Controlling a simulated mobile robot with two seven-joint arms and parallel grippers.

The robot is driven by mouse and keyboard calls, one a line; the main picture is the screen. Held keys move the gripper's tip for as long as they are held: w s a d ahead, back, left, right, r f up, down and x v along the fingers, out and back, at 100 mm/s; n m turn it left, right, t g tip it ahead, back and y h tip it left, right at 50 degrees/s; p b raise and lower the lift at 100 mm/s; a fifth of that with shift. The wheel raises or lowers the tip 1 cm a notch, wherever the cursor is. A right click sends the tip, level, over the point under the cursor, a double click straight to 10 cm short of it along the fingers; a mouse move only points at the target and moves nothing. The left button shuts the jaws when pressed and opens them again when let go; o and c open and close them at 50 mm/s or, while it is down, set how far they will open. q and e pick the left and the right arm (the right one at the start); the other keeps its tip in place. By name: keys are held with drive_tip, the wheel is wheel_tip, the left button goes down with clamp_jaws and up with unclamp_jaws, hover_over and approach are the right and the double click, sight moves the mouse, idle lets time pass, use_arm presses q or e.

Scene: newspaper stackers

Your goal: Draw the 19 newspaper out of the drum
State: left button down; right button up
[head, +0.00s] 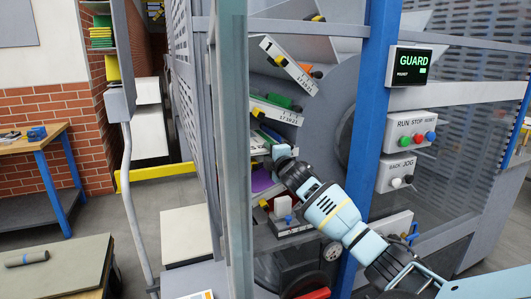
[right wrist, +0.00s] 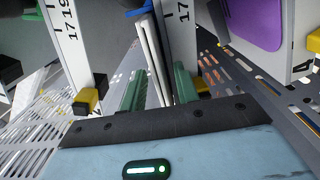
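The drum (head: 330,95) is a grey rotary unit behind the guard frame. Its angled white number bars (head: 288,66) carry figures that look like 17, 19 and 21. My right gripper (head: 281,153) reaches through the guard opening to the bars. In the right wrist view its two green fingertips (right wrist: 160,88) stand apart, with a thin white folded sheet (right wrist: 152,55) between them. Gaps seem to show on both sides of the sheet. I cannot tell whether this sheet is the 19 newspaper. My left gripper is not in view.
A number bar with a yellow block (right wrist: 92,95) stands close left of the fingers. A purple piece (right wrist: 258,18) lies to the right. The blue guard post (head: 376,110) and a clear panel edge (head: 236,150) flank the opening. A button panel (head: 412,132) is at right.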

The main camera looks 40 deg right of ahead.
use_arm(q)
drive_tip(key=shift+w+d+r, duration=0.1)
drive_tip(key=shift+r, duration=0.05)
use_arm(e)
drive_tip(key=shift+c, duration=0.4)
clamp_jaws()
drive_tip(key=shift+r, duration=0.1)
drive_tip(key=shift+r, duration=0.2)
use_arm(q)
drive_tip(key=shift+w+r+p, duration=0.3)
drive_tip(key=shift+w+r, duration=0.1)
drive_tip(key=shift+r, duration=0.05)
use_arm(e)
drive_tip(key=shift+r, duration=0.35)
